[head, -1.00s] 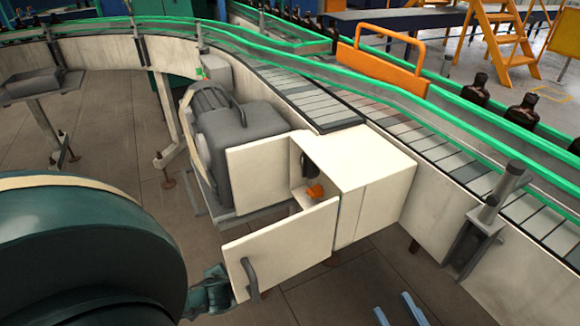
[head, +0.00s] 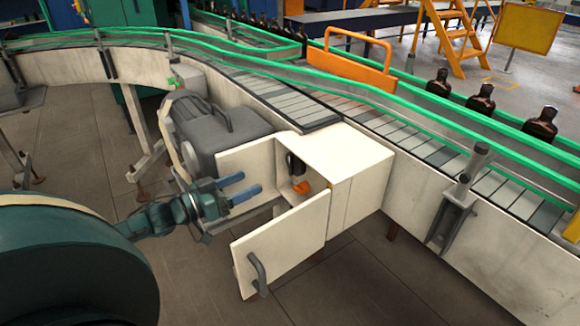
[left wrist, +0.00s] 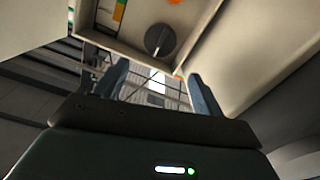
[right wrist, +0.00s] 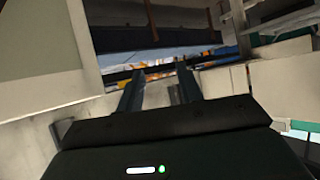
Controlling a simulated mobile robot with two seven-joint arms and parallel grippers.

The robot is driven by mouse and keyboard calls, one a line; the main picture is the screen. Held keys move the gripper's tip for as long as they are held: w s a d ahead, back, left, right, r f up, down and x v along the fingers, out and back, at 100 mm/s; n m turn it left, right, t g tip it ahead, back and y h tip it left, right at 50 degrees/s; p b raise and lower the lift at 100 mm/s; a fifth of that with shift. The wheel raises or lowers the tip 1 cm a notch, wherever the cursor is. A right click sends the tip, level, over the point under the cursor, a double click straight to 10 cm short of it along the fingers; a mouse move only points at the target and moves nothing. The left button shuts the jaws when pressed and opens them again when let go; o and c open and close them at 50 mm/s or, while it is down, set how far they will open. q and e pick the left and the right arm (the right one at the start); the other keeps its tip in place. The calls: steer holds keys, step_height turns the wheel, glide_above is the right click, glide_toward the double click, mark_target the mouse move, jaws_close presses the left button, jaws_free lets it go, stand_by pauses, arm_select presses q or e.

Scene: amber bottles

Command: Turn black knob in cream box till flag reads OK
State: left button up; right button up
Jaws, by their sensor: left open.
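The cream box (head: 362,160) stands beside the conveyor with its door (head: 285,246) swung open toward the front. In the left wrist view, the black knob (left wrist: 160,40) sits inside the box, round with a pale line on it. A strip of green, white and orange-yellow (left wrist: 119,14) shows up and left of it; no lettering is readable. My left gripper (head: 252,181) is open and empty, just left of the box opening, its fingers pointing toward it. In its wrist view, the fingertips (left wrist: 158,72) lie below the knob, apart from it. My right gripper (right wrist: 161,70) is open and empty, outside the head view.
An orange part (head: 301,187) shows inside the box. The open door carries a grey handle (head: 258,274). A grey motor (head: 217,125) stands behind my left gripper. The conveyor (head: 420,147) with green rails carries amber bottles (head: 480,101). The floor left of the door is clear.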

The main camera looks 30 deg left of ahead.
mark_target(290, 166)
arm_select(q)
steer(key=x, duration=1.3)
steer(key=shift+a, duration=0.1)
steer(key=c, duration=0.7)
steer(key=shift+m, duration=0.3)
steer(key=m, duration=0.2)
steer(key=shift+m, duration=0.4)
steer(key=m, duration=0.3)
steer(key=shift+m, duration=0.4)
steer(key=m, duration=0.6)
steer(key=shift+s+b, duration=0.1)
steer(key=shift+b, duration=0.3)
steer(key=shift+m, duration=0.4)
